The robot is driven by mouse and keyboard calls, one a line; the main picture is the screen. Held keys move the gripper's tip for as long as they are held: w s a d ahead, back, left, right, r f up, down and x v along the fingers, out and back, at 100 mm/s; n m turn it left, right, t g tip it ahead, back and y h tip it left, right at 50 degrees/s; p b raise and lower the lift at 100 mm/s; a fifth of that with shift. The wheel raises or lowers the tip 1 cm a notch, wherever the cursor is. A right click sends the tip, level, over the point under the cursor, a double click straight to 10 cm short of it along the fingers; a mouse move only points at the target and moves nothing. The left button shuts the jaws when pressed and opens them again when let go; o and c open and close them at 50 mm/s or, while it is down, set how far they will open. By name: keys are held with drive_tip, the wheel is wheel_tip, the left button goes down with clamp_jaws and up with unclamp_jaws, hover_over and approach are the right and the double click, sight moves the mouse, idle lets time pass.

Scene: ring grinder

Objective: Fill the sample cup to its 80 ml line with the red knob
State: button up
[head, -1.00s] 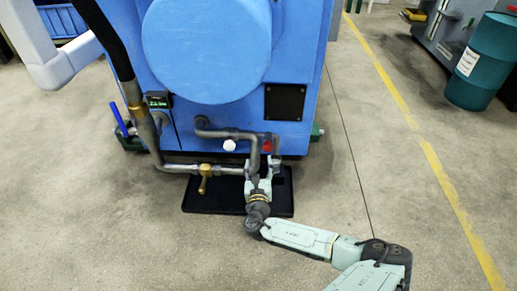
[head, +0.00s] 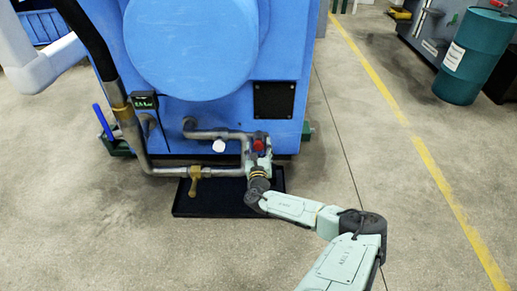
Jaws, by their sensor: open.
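The red knob (head: 258,145) is on the front of the blue machine, to the right of the white knob (head: 219,146). My gripper (head: 259,155) is right at the red knob, its open fingers pointing towards the machine. Whether they touch the knob is too small to tell. The sample cup is not distinguishable in this view; my gripper and the pipes hide part of the area around the knob.
Grey pipes (head: 215,134) run beside my gripper, with a brass valve (head: 194,180) lower left. A black tray (head: 225,208) lies on the floor below. A blue-handled lever (head: 103,122) is at left. Open floor lies to the right; a teal drum (head: 475,55) stands far right.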

drive_tip(key=shift+c, duration=0.5)
drive_tip(key=c, duration=1.1)
